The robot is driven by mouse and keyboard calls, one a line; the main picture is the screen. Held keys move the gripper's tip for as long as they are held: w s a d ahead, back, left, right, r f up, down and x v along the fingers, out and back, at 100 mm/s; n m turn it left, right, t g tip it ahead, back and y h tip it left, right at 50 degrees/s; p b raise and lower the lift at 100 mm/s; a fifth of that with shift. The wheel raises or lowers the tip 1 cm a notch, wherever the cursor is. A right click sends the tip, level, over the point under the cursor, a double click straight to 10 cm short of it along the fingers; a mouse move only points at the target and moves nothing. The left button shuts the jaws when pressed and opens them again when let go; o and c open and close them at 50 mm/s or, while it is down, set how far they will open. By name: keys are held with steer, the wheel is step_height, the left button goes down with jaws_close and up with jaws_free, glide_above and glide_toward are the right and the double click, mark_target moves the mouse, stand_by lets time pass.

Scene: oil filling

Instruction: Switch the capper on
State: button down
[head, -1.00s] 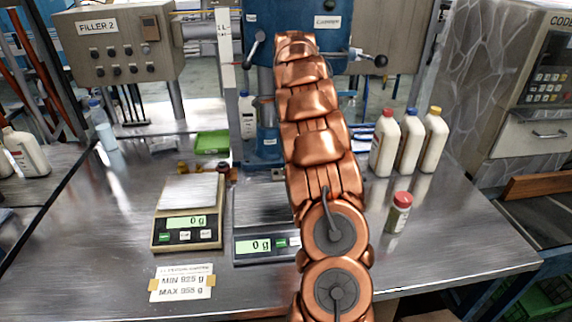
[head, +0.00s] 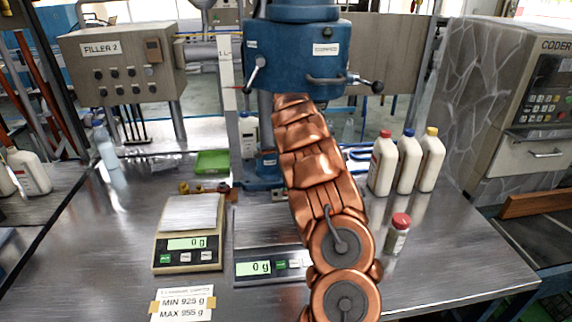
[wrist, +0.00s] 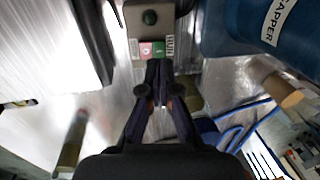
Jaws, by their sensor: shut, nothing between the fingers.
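The capper (head: 300,50) is a blue machine on a column behind my arm in the head view. Its blue body also shows at the top right of the wrist view (wrist: 232,28), with part of its label. A grey control box (wrist: 135,20) in the wrist view carries a round dark green lamp or knob (wrist: 150,17), a red button (wrist: 145,50) and a green button (wrist: 158,48). My gripper (wrist: 158,66) is shut and empty, its fingertips just below the buttons in the picture. Contact cannot be told. My copper arm hides the gripper and the box in the head view.
Two scales (head: 188,240) (head: 270,262) stand on the metal table (head: 430,260). Several white bottles (head: 383,165) and a small red-capped jar (head: 397,233) stand to the right of my arm. A green tray (head: 212,162) lies at the back left.

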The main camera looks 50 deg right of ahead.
mark_target(285, 189)
steer(key=shift+w+d+f+p, duration=0.1)
steer(key=shift+f+p, duration=0.15)
steer(key=shift+f, duration=0.65)
steer(key=shift+w+d+f+p, duration=0.1)
steer(key=shift+f+p, duration=0.15)
steer(key=shift+f, duration=0.65)
steer(key=shift+w, duration=0.15)
